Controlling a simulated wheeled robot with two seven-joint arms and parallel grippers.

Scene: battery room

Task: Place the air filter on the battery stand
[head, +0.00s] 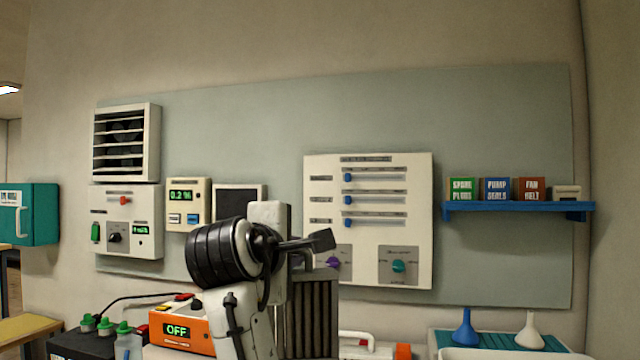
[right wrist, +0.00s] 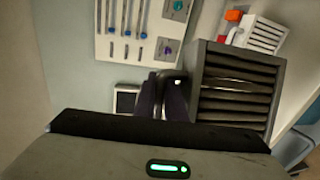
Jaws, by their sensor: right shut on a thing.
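The air filter (head: 312,315) is a grey box frame with dark pleats, low in the middle of the head view, beside my right arm. It also shows large at the right of the right wrist view (right wrist: 235,90). My right gripper (head: 322,242) is shut on the filter's dark handle. In the right wrist view its dark fingers (right wrist: 163,97) meet at that handle on the filter's left side. The filter's lower end is cut off in the head view. I cannot make out the battery stand. My left gripper is not in view.
A black battery (head: 75,345) with green caps and an orange unit (head: 178,328) reading OFF stand at the lower left. A teal tray (head: 500,341) with blue and white funnels is at the lower right. A blue shelf (head: 515,207) and a white slider panel (head: 368,240) are on the wall.

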